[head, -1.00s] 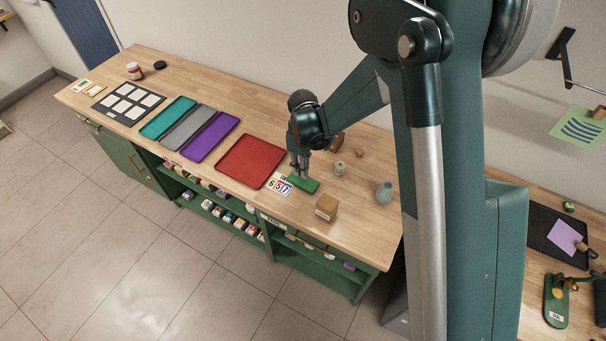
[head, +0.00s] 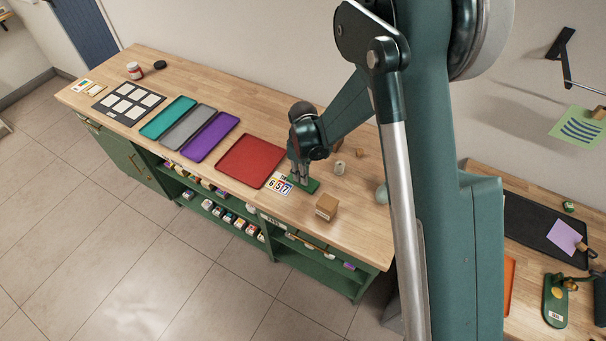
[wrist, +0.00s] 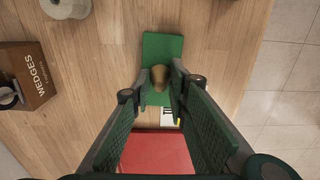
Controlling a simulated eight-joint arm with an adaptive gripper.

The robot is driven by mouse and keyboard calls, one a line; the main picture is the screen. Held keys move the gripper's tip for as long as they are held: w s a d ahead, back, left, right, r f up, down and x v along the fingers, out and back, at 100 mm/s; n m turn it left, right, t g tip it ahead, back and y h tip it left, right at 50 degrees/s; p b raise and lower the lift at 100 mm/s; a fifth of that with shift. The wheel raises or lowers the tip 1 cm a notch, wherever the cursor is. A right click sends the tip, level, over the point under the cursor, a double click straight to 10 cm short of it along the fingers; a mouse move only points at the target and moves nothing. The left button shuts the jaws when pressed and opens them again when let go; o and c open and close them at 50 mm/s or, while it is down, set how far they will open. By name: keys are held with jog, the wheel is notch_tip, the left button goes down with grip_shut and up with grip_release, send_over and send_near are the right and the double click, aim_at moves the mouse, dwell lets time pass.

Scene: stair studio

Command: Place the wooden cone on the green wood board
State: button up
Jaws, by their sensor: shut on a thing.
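The green wood board (head: 313,187) lies flat on the wooden counter to the right of the red tray, partly hidden by my gripper. It also shows in the wrist view (wrist: 163,46). My gripper (head: 300,180) points down over the board. In the wrist view my gripper (wrist: 160,80) is shut on the wooden cone (wrist: 160,78), a small tan rounded shape seen from above between the fingertips. The cone appears over the board; I cannot tell whether it touches it. The cone is not distinguishable in the head view.
A red tray (head: 250,160) and a number card (head: 279,183) lie beside the board. A cardboard box (head: 327,206) stands to the right, and a pale spool (head: 340,168) behind. A brown box marked WEDGES (wrist: 28,75) is toward the wall. Bare counter (head: 350,215) lies farther right.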

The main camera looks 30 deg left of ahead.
jog(key=o, duration=0.7)
jog(key=shift+r, duration=0.1)
jog(key=shift+r+b, duration=0.35)
jog(key=shift+r, duration=5.6)
